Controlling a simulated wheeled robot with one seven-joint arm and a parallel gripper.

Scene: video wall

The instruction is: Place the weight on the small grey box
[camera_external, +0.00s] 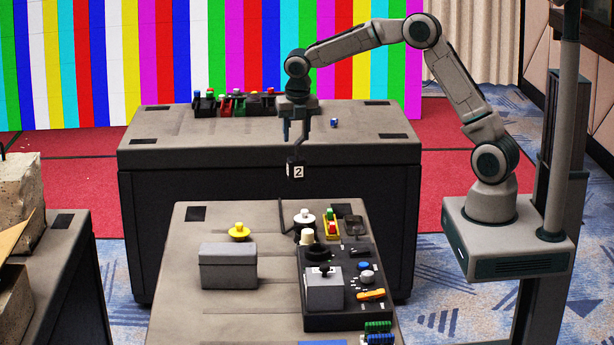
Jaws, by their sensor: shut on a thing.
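My gripper (297,137) points down in front of the far table, above the gap between the two tables. A small dark weight (296,170) with a white label reading "2" hangs just below the fingers, apparently by a thin dark upper part. The weight is in the air and touches neither table. The small grey box (228,268), with a flat lid, stands on the near table (195,322), below and left of the weight. Its top looks bare. A yellow knob-like object (239,231) is just behind it.
A black control panel (340,318) right of the box carries buttons, knobs and a lighter grey block (323,292) with a black top knob. The far table (190,125) holds several coloured switches. Near-table space left of the box is clear.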

